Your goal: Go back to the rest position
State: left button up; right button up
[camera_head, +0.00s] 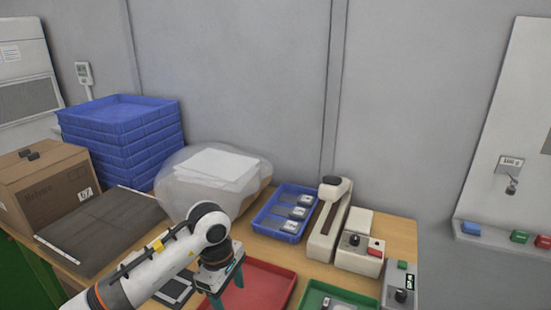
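My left arm comes in from the bottom left, and its gripper (228,291) points down at the front of the table. Its two teal fingers look spread apart, with nothing visible between them. It hangs over the left edge of the red tray (262,285), next to a dark flat device (175,289). The lower fingertips are close to the bottom of the picture. My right gripper is not in view.
A blue tray (262,226) holds several small items. A beige press-like machine (328,222) and a control box (358,262) stand right of it. A green tray (308,298) is at the front. Stacked blue crates (122,135), a cardboard box (45,190) and a bag (205,180) fill the left.

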pick_arm(q)
jog(key=s+d+h, duration=0.4)
jog(key=d+h, duration=0.2)
jog(key=d, duration=0.4)
jog(key=s+d+r+n+t+h, duration=0.1)
jog(key=s+d+r+n+h, duration=0.2)
jog(key=d+r+n+h, duration=0.65)
jog(key=w+a+r+n+t, duration=0.4)
jog(key=a+r+n+t, duration=0.5)
jog(key=n+t, duration=0.75)
jog(key=s+a+f+n+g+y, duration=0.2)
jog(key=a+f+n+y, duration=1.55)
jog(key=n, duration=0.65)
jog(key=s+f+n+g+h, duration=0.1)
jog(key=s+f+n+g, duration=0.2)
jog(key=s+f+g, duration=0.55)
jog(key=s+f+n+g, duration=0.3)
jog(key=s+f, duration=0.2)
jog(key=s, duration=0.6)
notch_tip(320, 180, down, 25)
jog(key=g, duration=0.2)
jog(key=s+a+f, duration=0.1)
jog(key=s+f, duration=0.7)
jog(key=s, duration=0.1)
jog(key=s+a+f+g, duration=0.1)
jog(key=s+a+f, duration=0.1)
jog(key=s+f, duration=0.6)
jog(key=shift+s+a+f, duration=0.25)
jog(key=shift+s+f, duration=0.15)
jog(key=shift+f, duration=0.3)
